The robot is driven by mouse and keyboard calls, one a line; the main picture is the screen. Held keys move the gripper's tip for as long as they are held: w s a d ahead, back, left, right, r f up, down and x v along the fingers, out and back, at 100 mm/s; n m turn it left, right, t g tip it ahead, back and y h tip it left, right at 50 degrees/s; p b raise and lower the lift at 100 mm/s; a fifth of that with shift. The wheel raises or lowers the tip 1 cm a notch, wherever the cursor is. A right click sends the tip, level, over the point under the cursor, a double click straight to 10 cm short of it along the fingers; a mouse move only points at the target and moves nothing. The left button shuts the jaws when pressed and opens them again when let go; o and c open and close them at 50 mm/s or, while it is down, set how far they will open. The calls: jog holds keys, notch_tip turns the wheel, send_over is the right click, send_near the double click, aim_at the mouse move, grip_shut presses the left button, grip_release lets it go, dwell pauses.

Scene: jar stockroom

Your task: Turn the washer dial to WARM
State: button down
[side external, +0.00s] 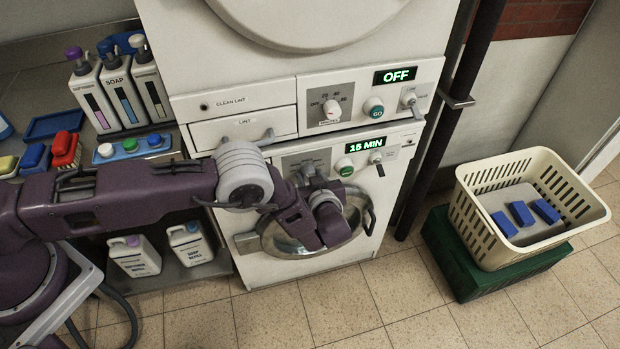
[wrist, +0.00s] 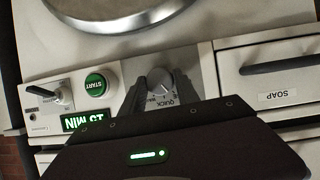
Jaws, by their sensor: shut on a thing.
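My gripper (wrist: 157,86) is shut on the dial, one dark finger on each side. The word QUICK shows beside the dial; other label text is partly hidden by my gripper, and I cannot tell the exact setting.
The green START button (wrist: 97,85) and a lever switch (wrist: 61,91) are close beside the dial; the SOAP drawer (wrist: 275,75) is on its other side. Above is a dryer panel (side external: 350,108) reading OFF. A cream basket (side external: 480,215) stands on a green crate (side external: 455,262) at right.

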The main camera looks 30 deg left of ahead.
jog(key=shift+w+d+m+g+y, duration=0.1)
jog(key=shift+m+g+y, duration=0.7)
jog(key=shift+m, duration=0.6)
